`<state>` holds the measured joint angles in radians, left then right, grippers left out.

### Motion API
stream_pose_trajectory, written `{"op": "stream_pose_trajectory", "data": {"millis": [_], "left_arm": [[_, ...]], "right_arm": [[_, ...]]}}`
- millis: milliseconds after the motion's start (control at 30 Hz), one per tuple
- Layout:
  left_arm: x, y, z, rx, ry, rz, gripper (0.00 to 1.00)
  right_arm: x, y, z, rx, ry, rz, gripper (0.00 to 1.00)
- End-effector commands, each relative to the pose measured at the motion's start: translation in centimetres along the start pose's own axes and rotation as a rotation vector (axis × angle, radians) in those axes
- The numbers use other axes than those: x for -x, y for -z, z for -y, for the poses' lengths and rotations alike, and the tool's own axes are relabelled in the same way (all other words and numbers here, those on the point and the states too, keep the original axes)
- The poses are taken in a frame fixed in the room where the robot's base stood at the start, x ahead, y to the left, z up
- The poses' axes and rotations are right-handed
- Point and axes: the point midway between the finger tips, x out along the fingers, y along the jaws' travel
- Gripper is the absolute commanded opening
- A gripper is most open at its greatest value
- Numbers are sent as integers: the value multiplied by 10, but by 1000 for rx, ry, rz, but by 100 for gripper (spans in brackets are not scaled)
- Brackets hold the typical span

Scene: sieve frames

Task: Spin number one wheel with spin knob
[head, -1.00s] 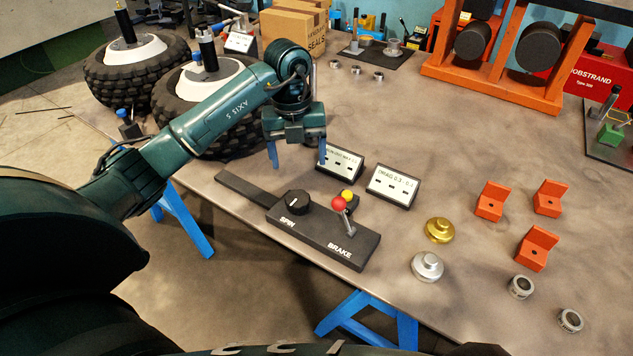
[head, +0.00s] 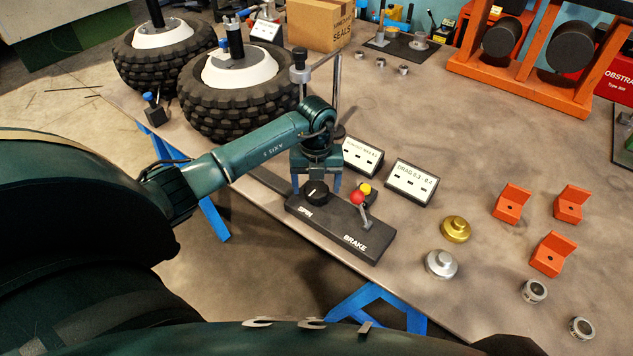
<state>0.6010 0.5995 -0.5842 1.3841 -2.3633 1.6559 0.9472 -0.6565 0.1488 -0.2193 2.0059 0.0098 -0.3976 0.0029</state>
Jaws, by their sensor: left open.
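The black spin knob (head: 316,192) sits at the left end of a dark control box (head: 338,228) marked SPIN and BRAKE. A red-tipped brake lever (head: 361,206) stands on the same box. My left gripper (head: 317,188) is open, pointing down at the knob, with one blue finger showing on each side of it. I cannot tell whether the fingers touch the knob. Two knobbly tyres with white hubs stand behind: a nearer wheel (head: 240,68) and a farther wheel (head: 163,42). I cannot read which is number one. My right gripper is not in view.
A yellow knob (head: 364,188) is beside the red one. Two labelled display boxes stand behind, one marked DRAG (head: 411,182). A gold weight (head: 455,229), a silver weight (head: 440,264) and orange brackets (head: 553,254) lie to the right. The table's front edge is close to the control box.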

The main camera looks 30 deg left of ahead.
Motion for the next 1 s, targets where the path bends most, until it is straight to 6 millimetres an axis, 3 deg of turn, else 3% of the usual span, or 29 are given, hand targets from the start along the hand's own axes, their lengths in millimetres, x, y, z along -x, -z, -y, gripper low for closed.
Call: {"op": "stream_pose_trajectory", "data": {"millis": [267,800,1000], "left_arm": [[-2,0,0,-1,0,0,75],[-1,0,0,-1,0,0,32],[-1,0,0,-11,0,1,30]], "right_arm": [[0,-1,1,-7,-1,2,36],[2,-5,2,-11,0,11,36],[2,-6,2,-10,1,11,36]]}}
